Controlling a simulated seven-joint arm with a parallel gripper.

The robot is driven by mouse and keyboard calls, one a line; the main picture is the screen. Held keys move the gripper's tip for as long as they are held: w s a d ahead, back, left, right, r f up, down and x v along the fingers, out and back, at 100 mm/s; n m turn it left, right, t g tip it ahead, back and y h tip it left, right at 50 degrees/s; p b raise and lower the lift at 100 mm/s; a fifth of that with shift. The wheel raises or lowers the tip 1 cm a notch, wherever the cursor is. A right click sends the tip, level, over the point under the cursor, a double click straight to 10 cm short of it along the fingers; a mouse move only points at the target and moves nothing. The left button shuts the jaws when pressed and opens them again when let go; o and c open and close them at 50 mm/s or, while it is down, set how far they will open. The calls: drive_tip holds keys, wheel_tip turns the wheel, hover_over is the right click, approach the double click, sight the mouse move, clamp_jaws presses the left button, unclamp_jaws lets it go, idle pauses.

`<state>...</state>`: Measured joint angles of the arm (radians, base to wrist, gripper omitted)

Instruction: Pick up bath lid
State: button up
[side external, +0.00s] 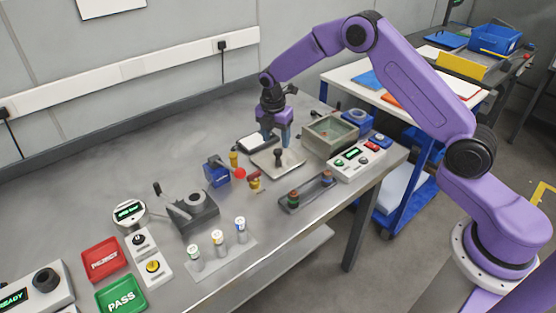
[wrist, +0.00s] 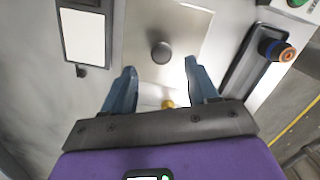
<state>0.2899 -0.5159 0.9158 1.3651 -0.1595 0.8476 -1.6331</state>
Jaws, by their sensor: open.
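The bath lid (side external: 292,160) is a flat, light metal plate with a dark upright knob (side external: 278,157) in its middle. It lies on the steel bench, left of the open box-shaped bath (side external: 318,142). In the wrist view the lid (wrist: 140,25) is straight ahead, with its round knob (wrist: 161,52) between the lines of my two fingers. My gripper (side external: 277,138) is above the lid, blue fingers pointing down. In the wrist view my gripper (wrist: 160,67) is open with nothing between the fingers. The height of the fingertips over the knob is hard to tell.
A dark device with a white face (side external: 254,143) lies left of the lid. A dark tray with small cylinders (side external: 307,192) is in front. A white button panel (side external: 356,163) stands to the right. Small brass and red parts (side external: 240,173) sit front left. The bench's left rear is clear.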

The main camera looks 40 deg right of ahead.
sight(278, 150)
drive_tip(key=shift+d+f, duration=0.2)
drive_tip(key=shift+f, duration=1.2)
drive_tip(key=shift+d+f, duration=0.2)
drive_tip(key=shift+f, duration=1.15)
clamp_jaws()
